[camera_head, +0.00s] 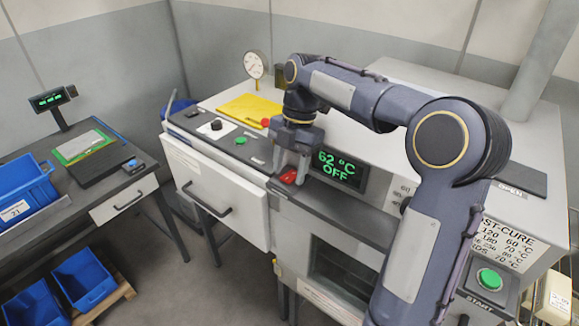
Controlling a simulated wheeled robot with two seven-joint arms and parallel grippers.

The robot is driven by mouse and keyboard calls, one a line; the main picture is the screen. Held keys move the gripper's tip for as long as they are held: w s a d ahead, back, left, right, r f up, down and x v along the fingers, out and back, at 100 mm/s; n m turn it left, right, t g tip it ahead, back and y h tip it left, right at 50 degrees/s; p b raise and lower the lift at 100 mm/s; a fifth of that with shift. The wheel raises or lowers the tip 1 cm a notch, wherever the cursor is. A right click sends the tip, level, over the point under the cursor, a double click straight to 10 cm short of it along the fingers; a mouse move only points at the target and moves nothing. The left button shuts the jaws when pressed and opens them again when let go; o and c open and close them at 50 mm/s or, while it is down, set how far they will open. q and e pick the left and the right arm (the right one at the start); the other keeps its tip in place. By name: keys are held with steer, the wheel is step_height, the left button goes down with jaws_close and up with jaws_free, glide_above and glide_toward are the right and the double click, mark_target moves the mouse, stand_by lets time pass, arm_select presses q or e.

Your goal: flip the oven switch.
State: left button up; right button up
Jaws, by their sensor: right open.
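The oven (455,85) is the large white unit at the right. Its display (340,169) reads 62 °C and OFF in green. A red switch (289,177) sits on the dark front ledge just left of the display. My right gripper (288,174) points down at the red switch, with its fingers open and the switch showing between and below the fingertips. I cannot tell whether a finger touches the switch. My left gripper is not in view.
A green START button (490,279) is at the lower right. Blue bins (84,279) are at the far left.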

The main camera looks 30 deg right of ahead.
mark_target(295, 172)
steer(key=v, duration=0.7)
steer(key=shift+r, duration=0.3)
steer(key=s+a+f+m+t+b, duration=0.2)
steer(key=s+a+f+m+t, duration=0.1)
steer(key=s+f+m, duration=0.5)
steer(key=s+a+f+m+t+y+b, duration=0.1)
steer(key=s+a+f+m, duration=0.5)
steer(key=s+m, duration=0.9)
step_height(295, 172, down, 3)
steer(key=m+t+b, duration=0.1)
steer(key=t, duration=0.1)
steer(key=shift+t, duration=0.4)
